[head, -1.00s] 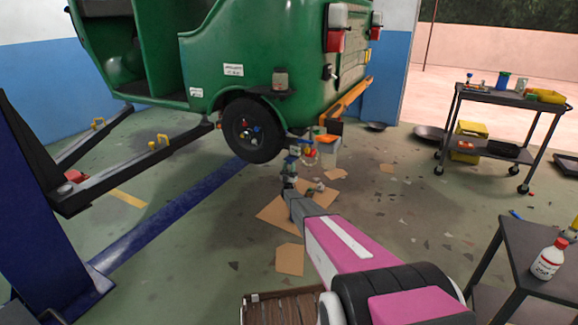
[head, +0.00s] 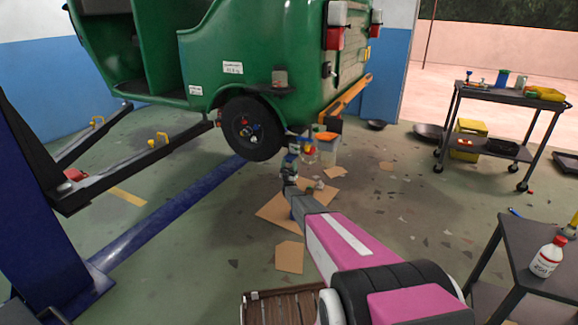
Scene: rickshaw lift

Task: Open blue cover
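I cannot make out a blue cover for certain. The green rickshaw (head: 235,80) is raised on the lift, and its black wheel (head: 238,112) has small coloured spots, some blue, at the hub. My pink and grey arm reaches forward from the bottom right. My gripper (head: 292,150) is small and dark at its far end, below the rickshaw's rear corner and to the right of the wheel. Small coloured parts overlap around it, so I cannot tell its fingers or any contact. Just behind it to the right is a pale bluish container (head: 328,153) with an orange item on top.
Cardboard pieces (head: 289,257) lie on the floor below my gripper. A blue lift post (head: 45,220) and lift arm (head: 125,160) stand at left. A tool cart (head: 500,98) is at back right, and a dark table (head: 540,245) with a bottle (head: 547,257) at right.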

